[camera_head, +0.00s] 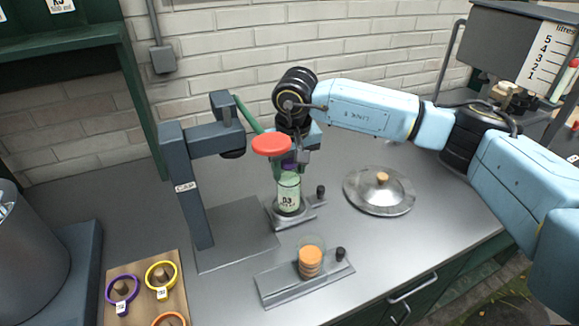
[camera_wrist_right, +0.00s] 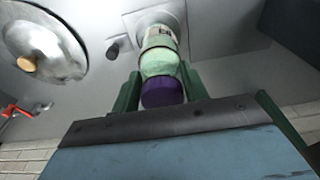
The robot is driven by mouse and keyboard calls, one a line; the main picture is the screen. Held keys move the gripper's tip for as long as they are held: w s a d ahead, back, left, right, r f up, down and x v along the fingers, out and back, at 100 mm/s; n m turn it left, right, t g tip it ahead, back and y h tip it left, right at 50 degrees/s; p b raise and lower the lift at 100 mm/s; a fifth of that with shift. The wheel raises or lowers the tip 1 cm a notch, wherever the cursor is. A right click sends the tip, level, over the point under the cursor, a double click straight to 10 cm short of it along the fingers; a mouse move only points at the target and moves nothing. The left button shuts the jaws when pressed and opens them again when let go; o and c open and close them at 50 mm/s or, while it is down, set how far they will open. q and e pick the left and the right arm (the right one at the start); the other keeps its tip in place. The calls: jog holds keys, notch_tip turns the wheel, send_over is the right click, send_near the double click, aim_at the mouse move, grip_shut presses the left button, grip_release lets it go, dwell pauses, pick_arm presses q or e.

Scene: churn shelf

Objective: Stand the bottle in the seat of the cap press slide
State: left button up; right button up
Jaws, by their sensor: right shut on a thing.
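The bottle (camera_head: 288,196) is pale green with a label and a purple cap, and it is upright. My right gripper (camera_head: 290,163) is shut on its upper part; in the right wrist view the green fingers (camera_wrist_right: 160,84) flank the purple cap (camera_wrist_right: 163,93). The cap press slide (camera_head: 306,208) is a grey plate with a black knob (camera_head: 320,190). The bottle's base is at the slide's seat; whether it rests fully in it I cannot tell, and the seat is mostly hidden by the bottle. The cap press (camera_head: 190,190) stands left of the bottle. My left gripper is not in view.
The press's red round handle (camera_head: 271,145) is close to my right gripper. A second slide (camera_head: 275,286) with a glass of orange discs (camera_head: 310,262) is in front. A metal lid (camera_head: 379,192) lies to the right. Coloured rings (camera_head: 161,275) sit at front left.

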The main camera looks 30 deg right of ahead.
jog(key=shift+f+b, duration=0.3)
jog(key=shift+b, duration=0.1)
jog(key=o, duration=1.4)
jog(key=shift+c, duration=0.2)
jog(key=shift+c, duration=1.1)
jog(key=shift+r, duration=0.1)
jog(key=shift+r+p, duration=2)
jog(key=shift+r, duration=1.4)
